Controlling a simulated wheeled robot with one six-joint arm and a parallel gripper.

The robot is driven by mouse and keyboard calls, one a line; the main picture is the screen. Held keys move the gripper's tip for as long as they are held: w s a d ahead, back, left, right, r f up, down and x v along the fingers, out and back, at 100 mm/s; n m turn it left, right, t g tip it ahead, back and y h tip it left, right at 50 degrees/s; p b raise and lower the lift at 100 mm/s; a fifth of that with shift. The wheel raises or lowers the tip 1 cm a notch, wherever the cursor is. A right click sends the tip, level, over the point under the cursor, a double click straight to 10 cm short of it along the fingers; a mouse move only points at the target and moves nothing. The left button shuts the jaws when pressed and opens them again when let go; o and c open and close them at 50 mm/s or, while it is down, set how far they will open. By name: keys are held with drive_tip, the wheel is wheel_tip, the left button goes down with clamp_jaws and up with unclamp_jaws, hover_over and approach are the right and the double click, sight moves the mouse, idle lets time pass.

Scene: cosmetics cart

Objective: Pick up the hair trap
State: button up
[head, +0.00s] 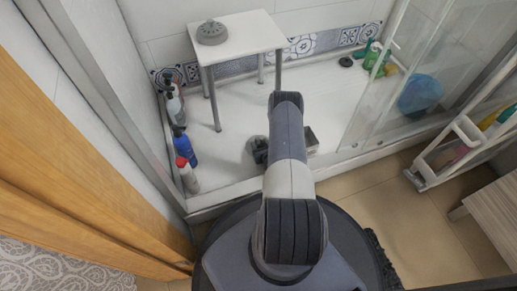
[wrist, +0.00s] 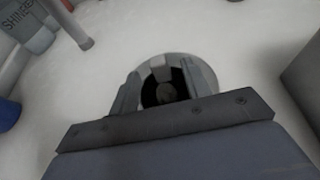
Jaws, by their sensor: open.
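A round light-grey drain ring (wrist: 150,65) with a dark opening lies in the white shower floor. A small grey-brown piece (wrist: 168,91), which looks like the hair trap, shows in the dark opening. My gripper (wrist: 163,72) is open, with one finger on each side of the opening. I cannot tell whether the fingers touch anything. In the head view my gripper (head: 261,151) is low over the drain, and the arm and gripper hide part of it.
A white stool (head: 250,30) carries a round grey object (head: 212,33). Several bottles (head: 184,147) stand along the left wall. A dark round piece (head: 346,62) lies at the back. A grey box (head: 311,139) stands right of my gripper. A glass door (head: 385,95) is on the right.

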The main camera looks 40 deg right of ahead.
drive_tip(key=shift+b+x, duration=0.35)
drive_tip(key=shift+x, duration=1.1)
drive_tip(key=shift+c, duration=0.5)
clamp_jaws()
